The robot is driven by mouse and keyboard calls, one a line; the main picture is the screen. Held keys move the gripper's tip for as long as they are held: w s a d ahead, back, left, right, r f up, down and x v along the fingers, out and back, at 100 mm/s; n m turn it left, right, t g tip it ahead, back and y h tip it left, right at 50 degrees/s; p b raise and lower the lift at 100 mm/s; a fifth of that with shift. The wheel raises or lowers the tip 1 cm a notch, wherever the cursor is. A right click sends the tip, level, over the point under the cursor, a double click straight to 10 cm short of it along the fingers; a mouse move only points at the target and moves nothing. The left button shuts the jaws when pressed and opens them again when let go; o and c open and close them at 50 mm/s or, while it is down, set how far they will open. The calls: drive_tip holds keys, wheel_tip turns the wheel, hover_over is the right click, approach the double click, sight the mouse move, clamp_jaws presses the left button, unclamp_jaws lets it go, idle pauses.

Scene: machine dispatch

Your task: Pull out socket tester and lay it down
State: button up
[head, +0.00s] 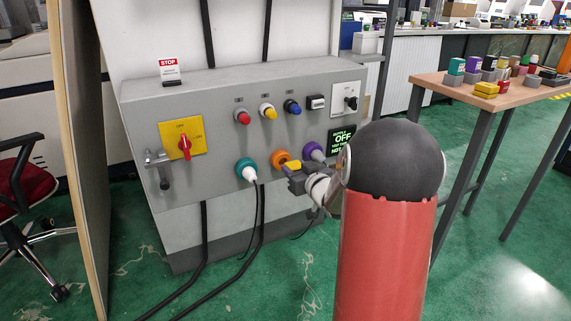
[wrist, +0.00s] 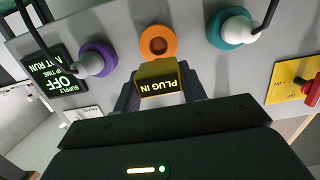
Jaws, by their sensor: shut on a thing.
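The socket tester (wrist: 160,82) is a small yellow block with a dark display that reads PLUG IN, upside down in the wrist view. My gripper (wrist: 160,100) is shut on it, one finger on each side. The orange socket (wrist: 158,43) shows an open, empty hole just beyond the tester, which looks apart from it. In the head view the tester (head: 293,165) is a small yellow patch at my gripper (head: 296,176), close in front of the orange socket (head: 280,157). My arm partly hides this area.
A white plug with a cable sits in the teal socket (head: 246,168). Another plug sits in the purple socket (wrist: 97,59). A panel display (head: 341,139) reads OFF. A wooden table (head: 528,95) at right holds several coloured blocks; its front edge has bare room.

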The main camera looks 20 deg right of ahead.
drive_tip(key=shift+r+p, duration=2.2)
drive_tip(key=shift+r, duration=1.05)
